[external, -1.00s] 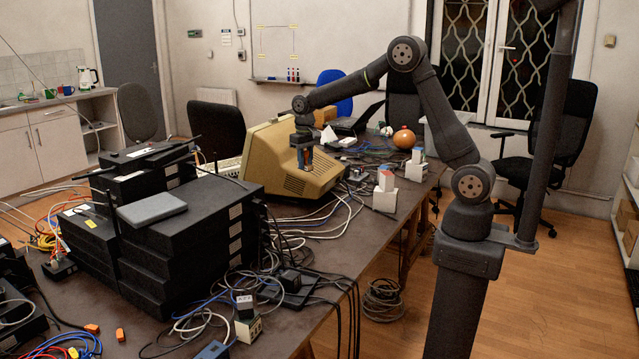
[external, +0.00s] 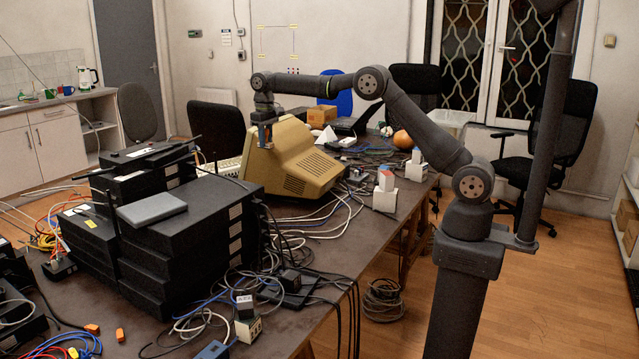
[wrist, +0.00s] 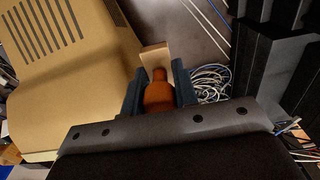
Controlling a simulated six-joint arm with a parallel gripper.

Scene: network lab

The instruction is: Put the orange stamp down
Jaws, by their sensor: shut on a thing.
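The orange stamp (wrist: 158,92) is between the two fingers of my gripper (wrist: 159,82) in the wrist view. It has a rounded orange-brown handle and a pale block at its far end. My gripper is shut on it. In the external view my gripper (external: 266,138) hangs pointing down in front of the beige monitor's left part, well above the table (external: 130,290). The stamp is too small to make out clearly there.
The beige monitor (external: 300,165) is close beside my gripper and fills the left of the wrist view. Stacked black network boxes (external: 180,235) stand to the left. Loose cables (wrist: 211,82) lie below. White blocks (external: 384,200) and an orange ball (external: 403,140) stand to the right.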

